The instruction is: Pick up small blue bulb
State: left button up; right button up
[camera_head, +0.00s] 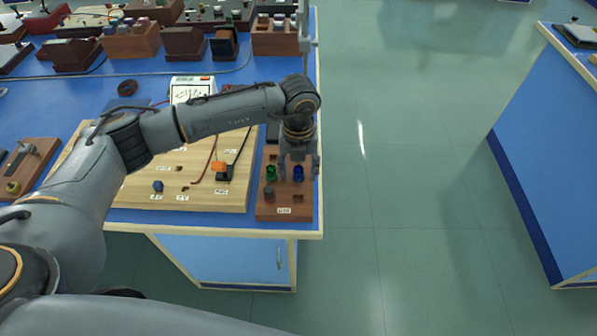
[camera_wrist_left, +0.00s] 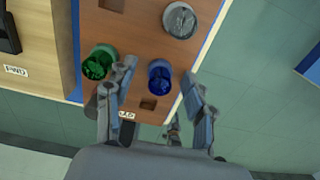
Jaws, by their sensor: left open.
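The small blue bulb (camera_head: 298,173) stands in a brown wooden block (camera_head: 284,213) at the right end of the blue bench. In the left wrist view the blue bulb (camera_wrist_left: 159,77) lies just beyond and between the fingertips. A green bulb (camera_head: 271,173) stands to its left; it also shows in the left wrist view (camera_wrist_left: 99,62). My left gripper (camera_head: 299,172) is open and points down at the blue bulb, with a finger on either side in the picture. It holds nothing. Whether a finger touches either bulb cannot be told. My right gripper is not in view.
A grey bulb (camera_head: 269,194) stands in the same block, near an empty square hole (camera_head: 298,199). A light wooden board (camera_head: 135,190) with wires and a small meter box (camera_head: 193,89) lies left. The bench edge is close on the right, with open floor beyond.

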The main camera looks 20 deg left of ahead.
pick_arm(q)
jog(key=c, duration=1)
jog(key=shift+c, duration=0.2)
jog(key=shift+r, duration=0.1)
jog(key=shift+r, duration=0.5)
jog(key=s+d+r+b, duration=0.1)
jog(key=s+d+r, duration=0.2)
jog(key=s+r, duration=0.3)
jog(key=s+d+r+b, duration=0.1)
jog(key=s+d+r, duration=0.2)
jog(key=s+r, duration=0.3)
jog(key=shift+s+d+r, duration=0.15)
jog(key=shift+s+r, duration=0.1)
jog(key=shift+r, duration=1.2)
